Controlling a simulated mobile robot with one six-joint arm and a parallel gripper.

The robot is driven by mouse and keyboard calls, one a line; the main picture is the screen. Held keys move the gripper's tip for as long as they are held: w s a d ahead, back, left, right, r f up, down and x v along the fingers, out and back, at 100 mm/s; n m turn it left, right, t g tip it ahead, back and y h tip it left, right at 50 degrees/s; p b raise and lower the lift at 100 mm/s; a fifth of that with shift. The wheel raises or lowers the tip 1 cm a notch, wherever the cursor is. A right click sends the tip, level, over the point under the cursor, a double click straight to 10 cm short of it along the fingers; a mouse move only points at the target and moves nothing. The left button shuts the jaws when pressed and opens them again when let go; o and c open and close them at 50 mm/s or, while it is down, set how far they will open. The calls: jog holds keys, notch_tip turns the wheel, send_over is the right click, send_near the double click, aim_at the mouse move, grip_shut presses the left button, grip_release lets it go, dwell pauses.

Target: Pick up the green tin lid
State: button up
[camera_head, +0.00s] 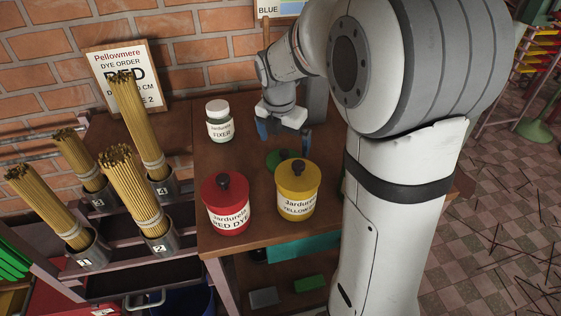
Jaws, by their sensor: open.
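A dark green round lid (274,160) lies on the brown table, just behind the yellow tin, which hides part of it. My gripper (284,138) is above and behind the lid, pointing down, with its two dark fingers spread apart and nothing seen between them. I cannot tell the exact height of the fingertips over the table.
A yellow dye tin (298,192) and a red dye tin (227,208), both with knobbed lids, stand at the table's front. A white fixer jar (219,122) stands at back left. Bundles of incense sticks (130,190) stand in numbered metal cups to the left. My arm hides the table's right side.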

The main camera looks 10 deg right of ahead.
aim_at(284, 151)
jog(key=f, duration=0.1)
jog(key=f+b, duration=0.1)
jog(key=f, duration=0.3)
jog(key=shift+w+d+f+b, duration=0.1)
jog(key=shift+w+d+b, duration=0.15)
jog(key=shift+b, duration=0.1)
jog(key=shift+c, duration=0.3)
jog(key=shift+a, duration=0.1)
jog(key=c, duration=0.7)
